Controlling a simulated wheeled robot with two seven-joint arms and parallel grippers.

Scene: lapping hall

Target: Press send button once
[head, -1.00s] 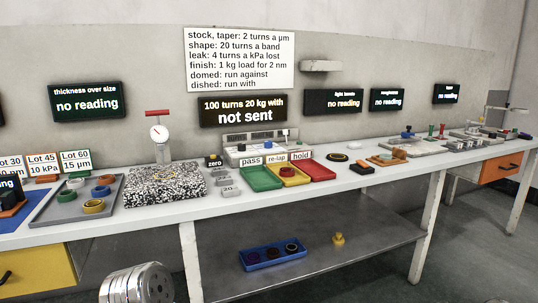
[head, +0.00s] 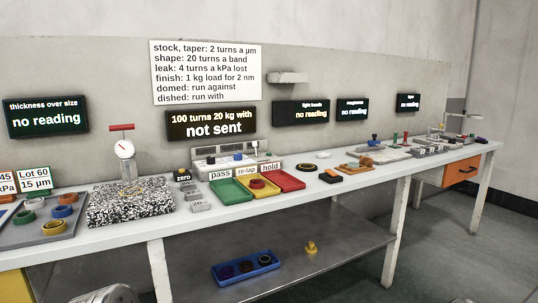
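A dark display (head: 210,124) on the wall reads "100 turns 20 kg with" and "not sent". Below it a pale grey control box (head: 225,162) stands at the back of the bench, with a blue knob (head: 238,156) and a small light-coloured upright part at its right end. No button marked "send" can be read at this size, so I cannot tell which part is the send button. Neither of my grippers is in view.
The white bench (head: 120,240) runs across the view. Green (head: 229,190), yellow (head: 262,191) and red (head: 287,181) trays stand before the box. A dial gauge (head: 125,150) stands by a speckled plate (head: 131,203) to the left. Grey weights (head: 201,206) lie between.

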